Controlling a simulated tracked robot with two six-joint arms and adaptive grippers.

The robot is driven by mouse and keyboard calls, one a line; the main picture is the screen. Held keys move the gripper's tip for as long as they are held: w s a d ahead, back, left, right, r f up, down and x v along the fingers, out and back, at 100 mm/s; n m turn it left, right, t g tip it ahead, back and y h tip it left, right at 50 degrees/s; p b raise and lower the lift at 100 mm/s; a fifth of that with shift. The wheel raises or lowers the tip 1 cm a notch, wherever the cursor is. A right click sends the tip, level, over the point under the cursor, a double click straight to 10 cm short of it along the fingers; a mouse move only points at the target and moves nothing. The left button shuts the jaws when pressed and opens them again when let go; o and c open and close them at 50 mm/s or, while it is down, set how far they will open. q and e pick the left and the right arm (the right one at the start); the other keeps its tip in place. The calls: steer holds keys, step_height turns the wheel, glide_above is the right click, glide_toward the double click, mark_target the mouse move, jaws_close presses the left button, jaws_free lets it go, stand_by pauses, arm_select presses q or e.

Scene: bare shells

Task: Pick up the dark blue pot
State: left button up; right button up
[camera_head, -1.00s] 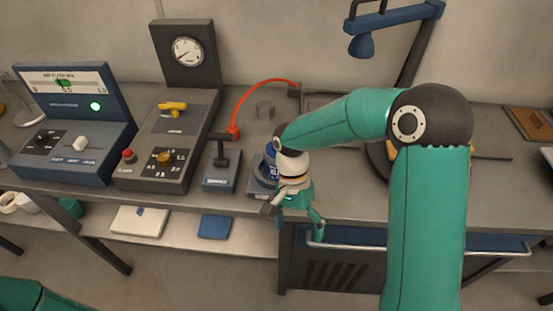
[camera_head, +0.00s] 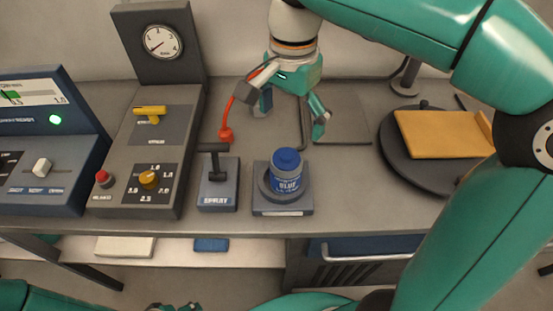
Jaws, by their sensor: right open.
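The dark blue pot (camera_head: 287,178) stands upright on a low dark stand (camera_head: 283,211) near the bench's front edge. It has a blue lid and a label reading BLUE. My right gripper (camera_head: 290,122) is open and empty, fingers pointing down. In the picture it hangs above the pot, apart from it, with its fingers spread left and right. Only a sliver of what looks like my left gripper (camera_head: 174,307) shows at the bottom edge; its fingers cannot be made out.
A small lever box (camera_head: 218,187) stands just left of the pot. Further left are a gauge panel with knobs (camera_head: 147,160) and a blue meter console (camera_head: 50,150). Bench between pot and plate is clear.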

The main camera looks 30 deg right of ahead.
mark_target(290, 155)
step_height(290, 155, down, 10)
steer(key=shift+d+f+b, duration=0.15)
steer(key=shift+f+b, duration=0.1)
steer(key=shift+b, duration=0.3)
steer(key=shift+w+f, duration=0.15)
steer(key=shift+f, duration=1.25)
steer(key=shift+w+f, duration=0.15)
steer(key=shift+f, duration=1.2)
steer(key=c, duration=1.4)
steer(key=shift+c, duration=0.5)
steer(key=shift+r, duration=0.15)
